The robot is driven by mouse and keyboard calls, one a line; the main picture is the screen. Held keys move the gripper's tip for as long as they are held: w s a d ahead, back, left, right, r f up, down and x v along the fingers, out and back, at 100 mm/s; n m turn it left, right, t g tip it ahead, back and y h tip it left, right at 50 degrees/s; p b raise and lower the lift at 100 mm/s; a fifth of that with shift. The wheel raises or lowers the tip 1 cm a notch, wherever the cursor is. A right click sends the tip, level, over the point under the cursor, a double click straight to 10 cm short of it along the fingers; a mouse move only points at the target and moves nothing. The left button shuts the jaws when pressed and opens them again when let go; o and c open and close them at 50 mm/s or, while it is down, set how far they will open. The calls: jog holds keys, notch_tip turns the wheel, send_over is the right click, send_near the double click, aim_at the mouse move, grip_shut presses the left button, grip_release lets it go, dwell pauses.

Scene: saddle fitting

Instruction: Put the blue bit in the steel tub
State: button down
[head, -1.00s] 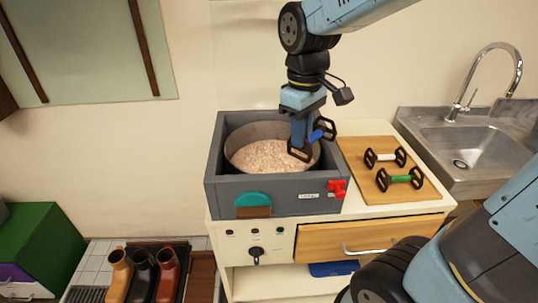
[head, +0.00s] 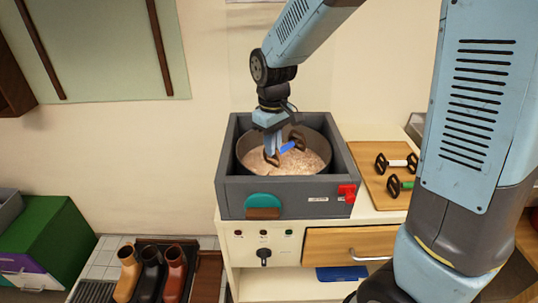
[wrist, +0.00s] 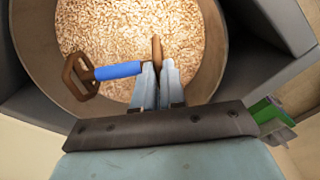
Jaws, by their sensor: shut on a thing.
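The blue bit is a bar with a blue middle (head: 288,147) and a ring-shaped cheek at each end. My gripper (head: 278,150) is shut on it near one end, over the steel tub (head: 326,150). In the wrist view the fingers (wrist: 158,72) hold the blue bit (wrist: 118,70), with the blue part and one brown-looking cheek reaching left. The round steel tub (wrist: 213,60) holds a pale, grainy fill, and the bit shows inside its rim. I cannot tell whether the bit touches the fill.
A grey box (head: 240,198) surrounds the tub on a white cabinet; a red fitting (head: 347,192) sits on its front. A wooden board (head: 377,203) at right holds a white bit (head: 396,163) and a green bit (head: 401,185). Boots (head: 152,272) stand on the floor at left.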

aim_at(270, 163)
jog(key=shift+w+a+f, duration=0.25)
jog(key=shift+w+f, duration=0.1)
jog(key=shift+f, duration=1.65)
jog(key=shift+f, duration=0.2)
jog(key=c, duration=1.2)
grip_release()
